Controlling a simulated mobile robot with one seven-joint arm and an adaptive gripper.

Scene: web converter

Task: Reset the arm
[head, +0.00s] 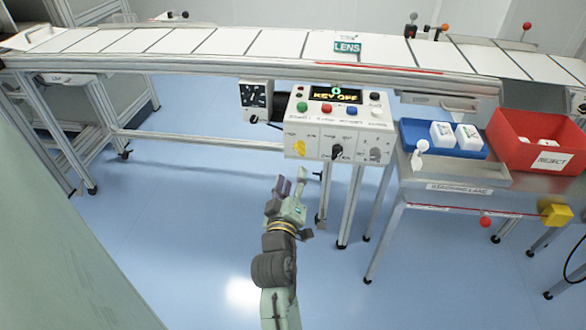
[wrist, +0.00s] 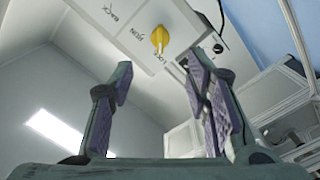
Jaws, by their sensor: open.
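My gripper (head: 293,184) is raised in front of the control panel (head: 318,146) in the head view, apart from it. In the wrist view my gripper (wrist: 162,100) has its two purple-padded fingers spread wide, with nothing between them. The panel's display reads "KEY OFF". A yellow knob (head: 299,147) is at the left of the panel's lower face. It also shows in the wrist view as a yellow knob (wrist: 160,39) beyond the fingers, with lettering around it. A black key switch (head: 337,151) is to its right.
A conveyor (head: 215,42) runs across the back above the panel. At right, a metal table (head: 450,172) carries a blue tray (head: 411,133) with white containers and a red REJECT bin (head: 508,148). A grey-green surface (head: 60,230) fills the left. The blue floor around my arm is clear.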

